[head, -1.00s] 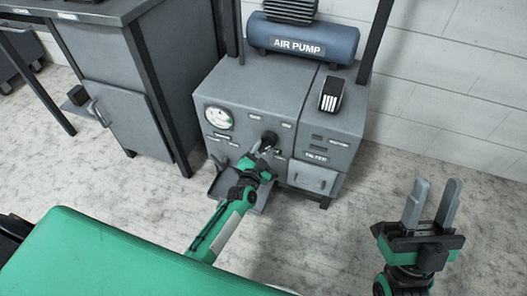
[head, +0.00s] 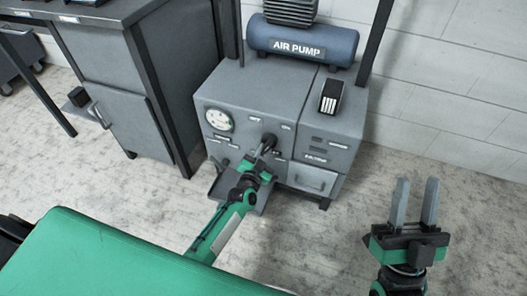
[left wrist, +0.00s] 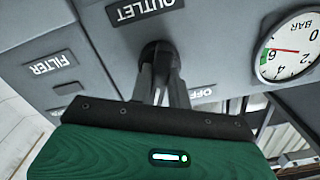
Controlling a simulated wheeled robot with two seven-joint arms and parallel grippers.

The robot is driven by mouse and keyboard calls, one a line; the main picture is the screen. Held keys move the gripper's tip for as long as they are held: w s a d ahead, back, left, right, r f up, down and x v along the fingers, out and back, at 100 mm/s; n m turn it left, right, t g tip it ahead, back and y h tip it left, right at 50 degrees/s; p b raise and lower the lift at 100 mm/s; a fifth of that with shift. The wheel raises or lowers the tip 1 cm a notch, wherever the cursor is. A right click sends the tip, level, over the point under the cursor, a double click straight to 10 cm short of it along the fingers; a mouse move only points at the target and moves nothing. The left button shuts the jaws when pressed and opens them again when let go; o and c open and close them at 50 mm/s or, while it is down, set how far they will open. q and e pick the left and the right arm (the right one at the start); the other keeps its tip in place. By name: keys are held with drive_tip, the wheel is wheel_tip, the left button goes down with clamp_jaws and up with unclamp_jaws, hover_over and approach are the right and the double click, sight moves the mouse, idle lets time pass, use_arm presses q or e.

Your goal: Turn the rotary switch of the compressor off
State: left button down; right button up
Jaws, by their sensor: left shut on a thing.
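The compressor is a grey cabinet (head: 255,85) with a blue tank marked AIR PUMP (head: 330,46) on top. Its black rotary switch (head: 270,138) is on the front; in the left wrist view the dark knob (left wrist: 157,50) sits between the OUTLET label (left wrist: 145,9) and a partly hidden OFF label (left wrist: 201,92). My left gripper (head: 265,146) is shut on the switch, its fingers around the knob; the fingers partly hide it, so its exact pointing is unclear. My right gripper (head: 414,203) is open, empty, with fingers upward, away from the compressor.
A round gauge (head: 219,119) is left of the switch; in the left wrist view its red needle (left wrist: 284,51) points near 6. A grey tray (head: 222,181) juts out below. A grey workbench (head: 110,85) stands left. Floor at right is clear.

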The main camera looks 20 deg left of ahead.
use_arm(q)
drive_tip(key=n+p, duration=0.1)
drive_tip(key=n, duration=0.2)
drive_tip(key=shift+n, duration=0.3)
drive_tip(key=n, duration=0.3)
drive_tip(key=shift+d+n, duration=0.1)
drive_tip(key=shift+n, duration=2.5)
use_arm(e)
wheel_tip(320, 180, down, 6)
drive_tip(key=w+a+g, duration=0.2)
drive_tip(key=g, duration=0.2)
drive_tip(key=shift+a+f+g+h, duration=0.2)
drive_tip(key=shift+g+h, duration=0.1)
drive_tip(key=shift+g, duration=0.1)
use_arm(q)
drive_tip(key=shift+d, duration=0.1)
use_arm(e)
drive_tip(key=shift+w+d, duration=0.1)
use_arm(q)
drive_tip(key=c, duration=1.3)
unclamp_jaws()
use_arm(e)
drive_tip(key=shift+r, duration=0.1)
use_arm(q)
drive_tip(key=shift+s+p, duration=0.1)
drive_tip(key=shift+p, duration=0.2)
